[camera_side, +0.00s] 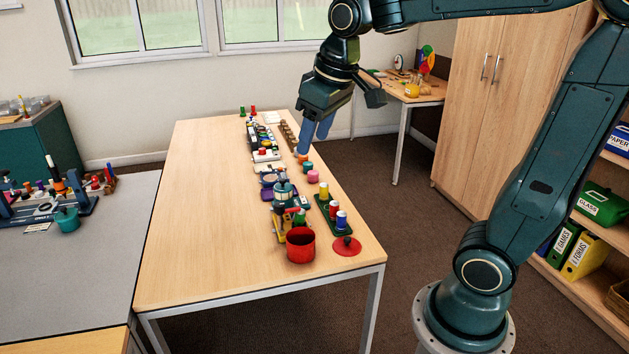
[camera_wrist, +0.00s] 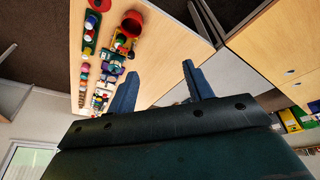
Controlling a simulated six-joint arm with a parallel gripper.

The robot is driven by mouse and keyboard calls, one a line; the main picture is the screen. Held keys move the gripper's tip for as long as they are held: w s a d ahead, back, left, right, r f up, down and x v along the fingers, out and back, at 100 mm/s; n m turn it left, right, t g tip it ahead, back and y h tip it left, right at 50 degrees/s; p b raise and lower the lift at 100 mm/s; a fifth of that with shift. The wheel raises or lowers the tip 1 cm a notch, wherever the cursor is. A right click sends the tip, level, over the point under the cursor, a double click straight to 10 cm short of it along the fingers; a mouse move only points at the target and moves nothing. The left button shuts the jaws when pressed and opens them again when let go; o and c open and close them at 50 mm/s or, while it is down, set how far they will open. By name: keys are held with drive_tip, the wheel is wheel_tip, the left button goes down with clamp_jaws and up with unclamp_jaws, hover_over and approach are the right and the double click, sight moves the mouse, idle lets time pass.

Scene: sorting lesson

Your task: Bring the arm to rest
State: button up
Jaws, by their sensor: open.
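My gripper (camera_side: 316,137) hangs from my dark green arm above the right edge of the wooden table (camera_side: 198,215) in the side view. Its blue fingers point down and stand apart, with nothing seen between them. In the wrist view my gripper (camera_wrist: 160,82) also shows its two blue fingers spread wide and empty. Whether the fingertips clear the small things below them cannot be told exactly from the side view.
A red pot (camera_side: 300,246), a red lid (camera_side: 347,246) and several coloured pieces line the table's right side. The table's left half is bare. A grey table (camera_side: 115,262) adjoins on the left. A wooden cupboard (camera_side: 500,90) and a shelf with folders (camera_side: 581,256) stand right.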

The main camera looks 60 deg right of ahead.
drive_tip(key=s+a+f+t, duration=0.1)
drive_tip(key=s+a, duration=0.1)
drive_tip(key=s, duration=0.5)
drive_tip(key=s+a+f+t, duration=0.1)
drive_tip(key=s+a+f, duration=0.1)
drive_tip(key=s, duration=0.4)
drive_tip(key=shift+s+f+y, duration=0.25)
drive_tip(key=shift+s+y, duration=0.05)
drive_tip(key=shift+s, duration=0.1)
drive_tip(key=shift+a, duration=0.1)
